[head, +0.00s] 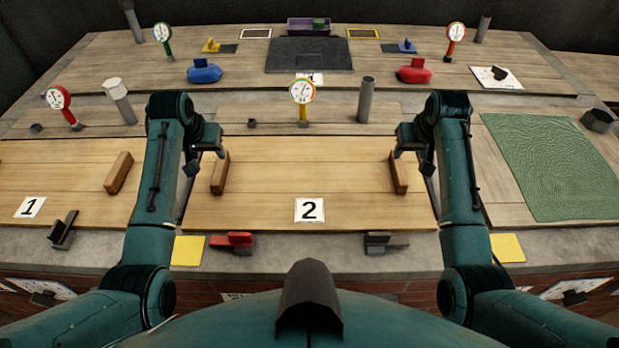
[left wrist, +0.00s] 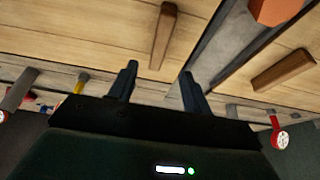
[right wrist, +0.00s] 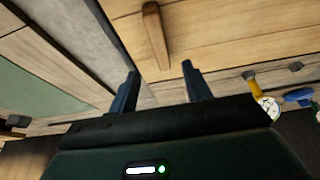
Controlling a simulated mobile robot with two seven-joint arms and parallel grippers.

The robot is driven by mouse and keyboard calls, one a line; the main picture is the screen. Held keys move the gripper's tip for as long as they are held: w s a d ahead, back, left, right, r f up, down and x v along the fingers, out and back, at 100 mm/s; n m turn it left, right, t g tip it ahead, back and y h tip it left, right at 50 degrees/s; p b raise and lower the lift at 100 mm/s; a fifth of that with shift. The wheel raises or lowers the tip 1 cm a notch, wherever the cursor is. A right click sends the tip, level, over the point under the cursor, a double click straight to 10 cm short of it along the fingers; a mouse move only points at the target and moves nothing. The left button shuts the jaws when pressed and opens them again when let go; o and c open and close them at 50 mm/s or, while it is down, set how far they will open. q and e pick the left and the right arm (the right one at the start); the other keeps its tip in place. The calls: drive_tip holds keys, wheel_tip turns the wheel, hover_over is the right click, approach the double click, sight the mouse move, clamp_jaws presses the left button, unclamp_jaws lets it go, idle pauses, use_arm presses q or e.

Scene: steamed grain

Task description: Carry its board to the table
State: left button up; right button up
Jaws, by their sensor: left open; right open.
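My left gripper (head: 191,165) is open and empty near the left handle, which shows beyond the fingertips in the left wrist view (left wrist: 163,35). My right gripper (head: 425,165) is open and empty near the right handle, seen beyond the fingertips in the right wrist view (right wrist: 155,35). Neither gripper touches a handle.
A green mat (head: 555,165) lies at the right. Behind stand a yellow-post gauge (head: 302,92) and a grey post (head: 366,99). A red block (head: 232,240) sits in front.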

sight(219, 166)
use_arm(q)
drive_tip(key=x, duration=1.1)
drive_tip(key=shift+w+f, duration=0.15)
drive_tip(key=shift+f, duration=0.1)
use_arm(e)
drive_tip(key=x, duration=1.1)
drive_tip(key=shift+f, duration=0.25)
use_arm(q)
clamp_jaws()
use_arm(e)
clamp_jaws()
use_arm(q)
drive_tip(key=shift+w+r, duration=0.15)
drive_tip(key=shift+r, duration=0.15)
use_arm(e)
drive_tip(key=shift+w+r, duration=0.2)
drive_tip(key=shift+r, duration=0.1)
